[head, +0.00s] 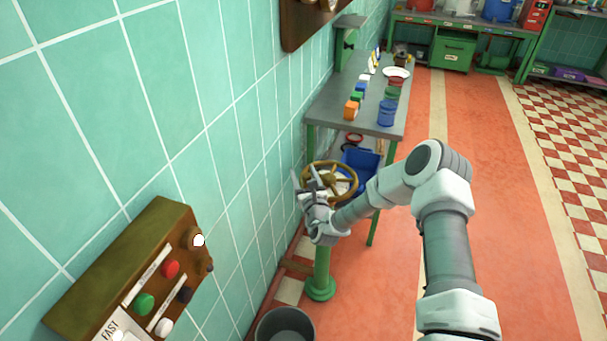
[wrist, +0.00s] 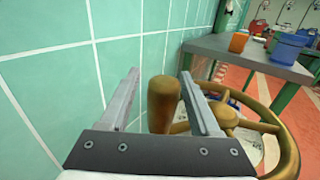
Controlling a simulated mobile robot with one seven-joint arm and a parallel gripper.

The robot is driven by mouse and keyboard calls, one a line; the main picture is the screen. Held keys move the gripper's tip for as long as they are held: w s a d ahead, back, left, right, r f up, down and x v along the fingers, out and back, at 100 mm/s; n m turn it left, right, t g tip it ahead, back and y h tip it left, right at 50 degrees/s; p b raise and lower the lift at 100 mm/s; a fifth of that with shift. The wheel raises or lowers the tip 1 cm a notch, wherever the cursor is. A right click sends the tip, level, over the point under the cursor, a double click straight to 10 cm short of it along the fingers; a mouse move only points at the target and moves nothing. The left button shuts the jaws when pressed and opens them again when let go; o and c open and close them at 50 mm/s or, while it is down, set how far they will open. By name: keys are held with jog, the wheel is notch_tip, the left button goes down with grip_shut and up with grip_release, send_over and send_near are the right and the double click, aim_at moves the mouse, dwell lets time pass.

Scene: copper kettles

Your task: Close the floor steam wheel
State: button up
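The steam wheel (head: 347,167) is a brass-coloured spoked wheel on a green floor post (head: 321,268) beside the tiled wall. In the wrist view its rim (wrist: 291,150) shows at the right. Its upright brown handle knob (wrist: 163,103) stands between my fingers. My gripper (head: 307,178) is at the wheel's left side, partly covering it in the head view. In the wrist view my gripper (wrist: 160,76) is open, its two fingers on either side of the knob with a gap to each. The lower part of the knob is hidden behind the gripper's body.
A grey-topped table (head: 330,104) with coloured blocks and cups stands just behind the wheel. The teal wall (head: 215,120) is close on the left, with a button panel (head: 150,275). A grey bucket (head: 285,326) stands in front. Open orange floor (head: 520,230) lies right.

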jog(key=p+v, duration=0.3)
jog(key=v, duration=1.4)
jog(key=shift+s, duration=0.2)
jog(key=shift+d, duration=0.15)
